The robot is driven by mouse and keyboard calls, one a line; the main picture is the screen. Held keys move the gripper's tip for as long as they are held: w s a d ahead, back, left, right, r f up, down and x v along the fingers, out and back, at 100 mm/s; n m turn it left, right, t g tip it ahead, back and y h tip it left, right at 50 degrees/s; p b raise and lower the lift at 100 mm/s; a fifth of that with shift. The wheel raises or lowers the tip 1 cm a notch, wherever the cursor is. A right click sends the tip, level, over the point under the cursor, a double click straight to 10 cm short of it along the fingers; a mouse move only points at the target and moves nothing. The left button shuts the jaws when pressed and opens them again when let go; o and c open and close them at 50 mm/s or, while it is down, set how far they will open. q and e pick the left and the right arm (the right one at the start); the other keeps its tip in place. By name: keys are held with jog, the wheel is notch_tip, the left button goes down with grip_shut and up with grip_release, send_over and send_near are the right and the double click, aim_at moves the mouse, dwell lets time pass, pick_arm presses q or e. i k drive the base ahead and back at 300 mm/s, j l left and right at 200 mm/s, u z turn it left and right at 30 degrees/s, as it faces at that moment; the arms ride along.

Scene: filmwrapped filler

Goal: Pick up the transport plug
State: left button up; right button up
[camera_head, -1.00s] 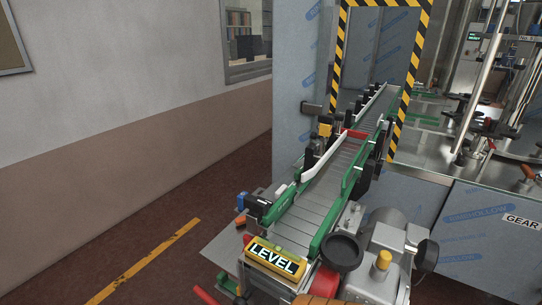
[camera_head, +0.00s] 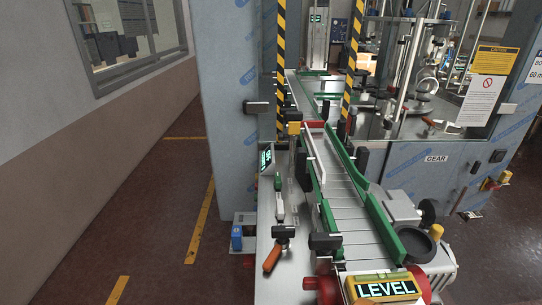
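I cannot pick out the transport plug for certain in the head view. The machine's slatted conveyor (camera_head: 352,215) runs from the near right to the striped gateway, with green side rails (camera_head: 385,228). A small blue part (camera_head: 237,239) sits low at the left side of the machine. An orange-handled part (camera_head: 272,258) is on the plate left of the conveyor. A red piece (camera_head: 314,124) lies across the conveyor's far part. Neither of my grippers is in view.
A yellow LEVEL sign (camera_head: 384,289) is at the conveyor's near end, beside a motor housing with a black round cap (camera_head: 417,245). A wrapped panel (camera_head: 238,100) stands at the left of the gateway. Open floor with yellow lines (camera_head: 201,222) lies to the left.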

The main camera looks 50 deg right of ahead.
aim_at(436, 231)
jog(key=i+j+z, duration=0.15)
jog(key=z, duration=0.3)
jog(key=i+j+z, duration=0.1)
jog(key=j+z, duration=0.15)
jog(key=z, duration=0.2)
jog(key=j+z, duration=0.25)
jog(key=z, duration=0.15)
jog(key=i+j+z, duration=0.1)
jog(key=j+z, duration=0.2)
jog(key=z, duration=0.15)
jog(key=j+z, duration=0.25)
jog(key=z, duration=1.5)
jog(key=i+l+u, duration=0.2)
jog(key=i+l, duration=0.2)
jog(key=l, duration=0.2)
jog(key=i+l+u, duration=0.1)
jog(key=l, duration=0.25)
jog(key=i+l+u, duration=0.2)
jog(key=i+l, duration=0.15)
jog(key=l, duration=0.3)
jog(key=i+l, duration=0.15)
jog(key=l, duration=0.25)
jog(key=i+l+u, duration=0.15)
jog(key=l, duration=0.2)
